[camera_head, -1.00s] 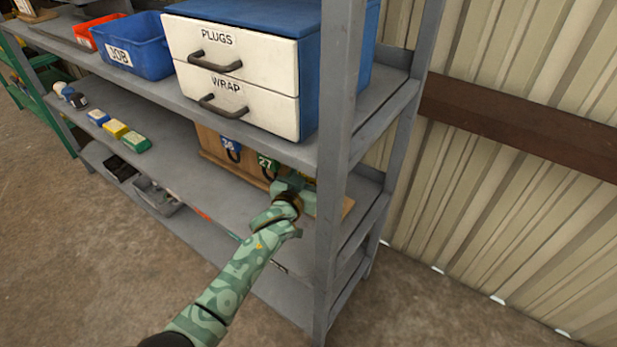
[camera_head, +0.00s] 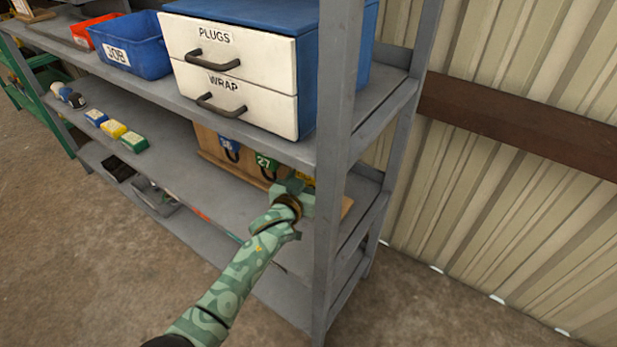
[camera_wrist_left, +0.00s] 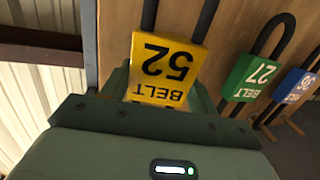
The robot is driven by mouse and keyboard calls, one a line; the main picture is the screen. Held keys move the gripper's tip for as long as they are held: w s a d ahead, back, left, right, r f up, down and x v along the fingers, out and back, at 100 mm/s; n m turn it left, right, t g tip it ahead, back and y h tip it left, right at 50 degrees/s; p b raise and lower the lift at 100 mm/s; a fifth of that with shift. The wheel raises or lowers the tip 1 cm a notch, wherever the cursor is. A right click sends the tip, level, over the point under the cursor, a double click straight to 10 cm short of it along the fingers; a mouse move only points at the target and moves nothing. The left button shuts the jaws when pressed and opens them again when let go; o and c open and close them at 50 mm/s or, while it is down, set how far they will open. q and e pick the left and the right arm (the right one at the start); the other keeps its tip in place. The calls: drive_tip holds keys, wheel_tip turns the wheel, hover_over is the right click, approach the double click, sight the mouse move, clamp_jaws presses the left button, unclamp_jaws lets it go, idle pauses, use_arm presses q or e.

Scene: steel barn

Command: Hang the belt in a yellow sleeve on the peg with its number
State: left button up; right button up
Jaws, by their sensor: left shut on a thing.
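The yellow sleeve (camera_wrist_left: 165,68) marked BELT 52 is between the fingers of my left gripper (camera_wrist_left: 158,98), which is shut on it. The sleeve reads upside down in the left wrist view, with its black belt loop running to the picture's top. A little of the yellow sleeve (camera_head: 307,180) shows behind my left gripper (camera_head: 296,190) in the head view. It is in front of the right part of the wooden board (camera_head: 207,144) on the middle shelf. The peg for 52 is hidden, so I cannot tell whether the belt touches it. My right gripper is not in view.
A green 27 sleeve (camera_head: 265,162) and a blue sleeve (camera_head: 229,143) hang on the board left of my gripper. The grey shelf post (camera_head: 333,190) stands close on the right. The white drawers (camera_head: 240,80) are on the shelf above.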

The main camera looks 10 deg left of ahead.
use_arm(q)
drive_tip(key=o, duration=1.1)
